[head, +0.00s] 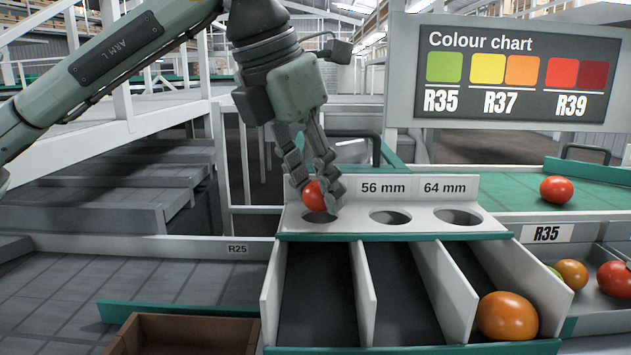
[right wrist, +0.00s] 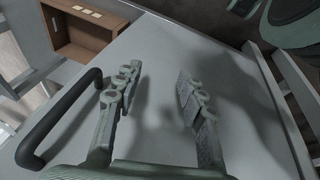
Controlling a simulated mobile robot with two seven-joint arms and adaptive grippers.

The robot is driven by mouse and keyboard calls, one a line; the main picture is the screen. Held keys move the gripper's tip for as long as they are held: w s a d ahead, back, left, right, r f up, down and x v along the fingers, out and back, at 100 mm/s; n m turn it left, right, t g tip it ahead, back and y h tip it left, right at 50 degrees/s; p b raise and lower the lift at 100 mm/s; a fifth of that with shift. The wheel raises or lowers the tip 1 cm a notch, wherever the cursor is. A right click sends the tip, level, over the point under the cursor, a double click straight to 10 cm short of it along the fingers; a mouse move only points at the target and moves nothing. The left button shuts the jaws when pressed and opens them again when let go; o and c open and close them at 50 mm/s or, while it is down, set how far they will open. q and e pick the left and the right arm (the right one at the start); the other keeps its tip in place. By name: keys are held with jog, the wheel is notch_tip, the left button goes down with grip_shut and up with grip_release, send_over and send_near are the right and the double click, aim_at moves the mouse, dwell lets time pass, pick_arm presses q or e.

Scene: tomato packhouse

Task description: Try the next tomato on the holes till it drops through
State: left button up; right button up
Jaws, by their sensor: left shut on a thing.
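My left gripper (head: 314,192) is shut on a red tomato (head: 314,194) in the head view. It holds the tomato at the leftmost hole of the white sizing plate (head: 420,222). The fingers hide part of that hole and its label. The middle hole (head: 390,217) is marked 56 mm and the right hole (head: 458,217) 64 mm; both are empty. An orange-red tomato (head: 507,316) lies at the bottom of the right chute, below the 64 mm hole. My right gripper (right wrist: 155,95) is open and empty in the right wrist view, above a grey surface.
A red tomato (head: 556,189) rests on the green belt (head: 500,190) at right. The R35 bin (head: 600,312) holds several tomatoes. A colour chart (head: 520,75) stands behind. A brown box (head: 185,335) is at lower left. The left and middle chutes (head: 400,300) look empty.

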pick_arm(q)
jog(key=shift+f, duration=0.15)
pick_arm(e)
jog(key=shift+s+r, duration=0.15)
jog(key=shift+r, duration=0.2)
jog(key=shift+f, duration=0.1)
pick_arm(q)
jog(key=o, duration=0.9)
dwell(1.2)
jog(key=shift+r+p, duration=2.25)
jog(key=shift+r, duration=1.25)
pick_arm(e)
jog(key=shift+r, duration=2.4)
